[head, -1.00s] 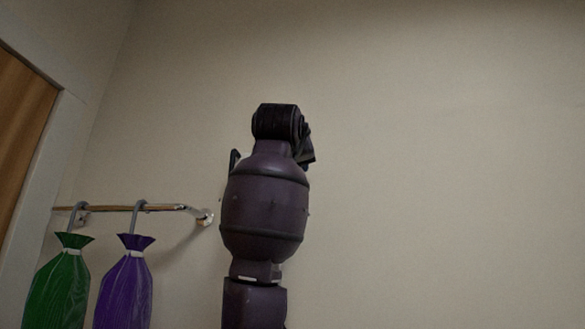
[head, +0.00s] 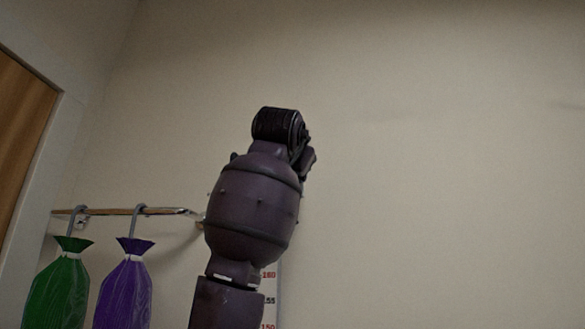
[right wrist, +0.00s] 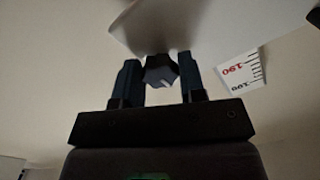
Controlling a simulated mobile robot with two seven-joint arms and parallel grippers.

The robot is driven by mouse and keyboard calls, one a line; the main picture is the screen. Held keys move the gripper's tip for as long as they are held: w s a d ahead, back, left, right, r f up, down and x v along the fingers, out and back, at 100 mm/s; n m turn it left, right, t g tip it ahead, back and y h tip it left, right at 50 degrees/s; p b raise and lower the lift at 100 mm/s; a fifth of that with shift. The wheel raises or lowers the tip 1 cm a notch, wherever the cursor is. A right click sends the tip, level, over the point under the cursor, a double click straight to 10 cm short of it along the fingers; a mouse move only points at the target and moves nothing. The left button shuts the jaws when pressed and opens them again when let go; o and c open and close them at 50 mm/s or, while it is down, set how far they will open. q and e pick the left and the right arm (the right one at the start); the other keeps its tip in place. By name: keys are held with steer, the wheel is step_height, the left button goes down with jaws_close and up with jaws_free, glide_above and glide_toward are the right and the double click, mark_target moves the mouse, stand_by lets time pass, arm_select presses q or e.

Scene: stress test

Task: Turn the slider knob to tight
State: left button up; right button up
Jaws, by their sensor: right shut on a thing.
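The slider knob (right wrist: 160,71) is dark and faceted, with a pale mark on its face. In the right wrist view it sits below a pale, smooth slider piece (right wrist: 168,28). My right gripper (right wrist: 160,76) has one finger on each side of the knob and is shut on it. In the head view my own arm hides the knob and the right gripper. I cannot read any tight or loose label. My left gripper is in neither current view.
A height scale (head: 269,300) with red and black numbers runs down the wall behind my arm; its upper part (right wrist: 240,74) shows in the right wrist view. A metal rail (head: 120,211) holds a green bag (head: 58,285) and a purple bag (head: 125,287). The wall at right is bare.

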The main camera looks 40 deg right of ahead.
steer(key=shift+r+m, duration=0.1)
steer(key=shift+m, duration=0.2)
steer(key=o, duration=0.9)
steer(key=shift+b+v, duration=1.25)
steer(key=shift+v, duration=4.25)
steer(key=shift+w, duration=0.1)
